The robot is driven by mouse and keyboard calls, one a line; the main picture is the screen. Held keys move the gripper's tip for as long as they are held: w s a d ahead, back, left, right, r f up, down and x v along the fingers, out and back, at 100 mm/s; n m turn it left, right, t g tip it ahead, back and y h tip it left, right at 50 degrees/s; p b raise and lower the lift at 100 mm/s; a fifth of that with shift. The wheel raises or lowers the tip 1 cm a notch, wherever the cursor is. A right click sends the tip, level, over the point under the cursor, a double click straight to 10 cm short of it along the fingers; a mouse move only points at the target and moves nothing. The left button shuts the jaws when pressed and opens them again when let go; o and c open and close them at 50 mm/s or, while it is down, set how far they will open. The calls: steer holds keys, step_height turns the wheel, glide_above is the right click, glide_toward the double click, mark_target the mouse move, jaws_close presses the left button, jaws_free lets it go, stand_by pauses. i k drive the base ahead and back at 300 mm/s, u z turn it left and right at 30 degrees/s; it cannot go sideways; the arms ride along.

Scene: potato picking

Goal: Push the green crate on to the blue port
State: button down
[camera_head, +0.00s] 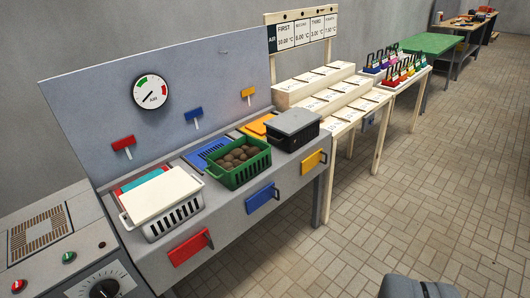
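The green crate (250,175) is full of brown potatoes (238,157) and stands upright on the grey bench, in the middle of the row. A blue slatted panel (206,153) lies flat behind it and to its left, in line with the blue flag; it looks like the blue port. The crate is in front of this panel, and I cannot tell whether they touch. My gripper's fingers are not in view; only a dark grey part of mine shows at the bottom edge, far right of the crate.
A white crate with a closed lid (170,215) is left of the green crate, and a black lidded crate (293,125) is right of it. Red, blue (262,197) and yellow handles stick out from the bench front. The tiled floor (370,225) ahead is clear.

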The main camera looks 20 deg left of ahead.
mark_target(233, 165)
steer(key=i, duration=2.75)
steer(key=u, duration=0.4)
